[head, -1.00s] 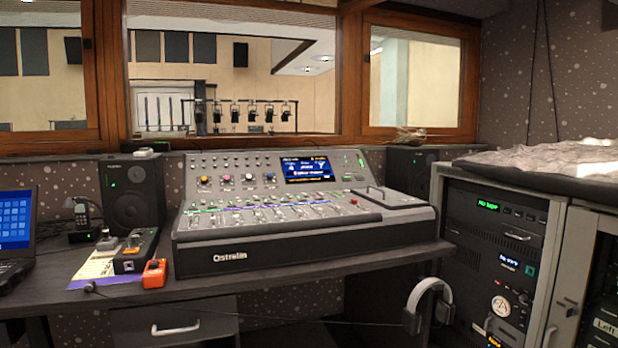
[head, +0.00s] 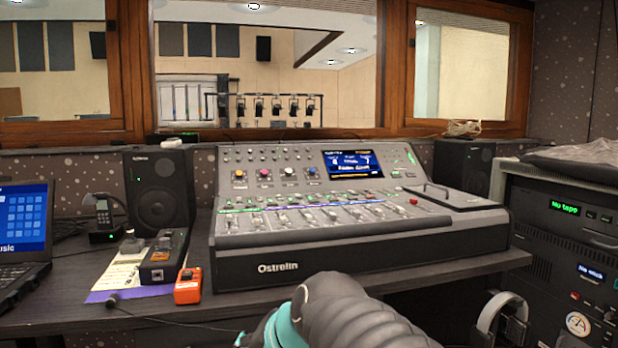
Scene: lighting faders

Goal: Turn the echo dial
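The mixing console (head: 360,254) marked Ostrelin stands on the desk ahead. Its upper left panel carries a row of larger dials: one with an orange-yellow cap (head: 239,175), one with a pink-red cap (head: 264,174), one pale or white (head: 289,173) and a blue one (head: 312,172). Their labels are too small to read, so I cannot tell which is the echo dial. Part of my arm, grey and ribbed with a teal edge, shows at the bottom middle, in front of the desk edge. My gripper does not show.
The console's lit screen (head: 350,164) and rows of faders lie right of and below the dials. An orange box (head: 188,286), a black pedal box (head: 163,258), a speaker (head: 160,190) and a laptop (head: 24,235) stand left. Headphones (head: 500,318) hang at lower right beside an equipment rack (head: 560,240).

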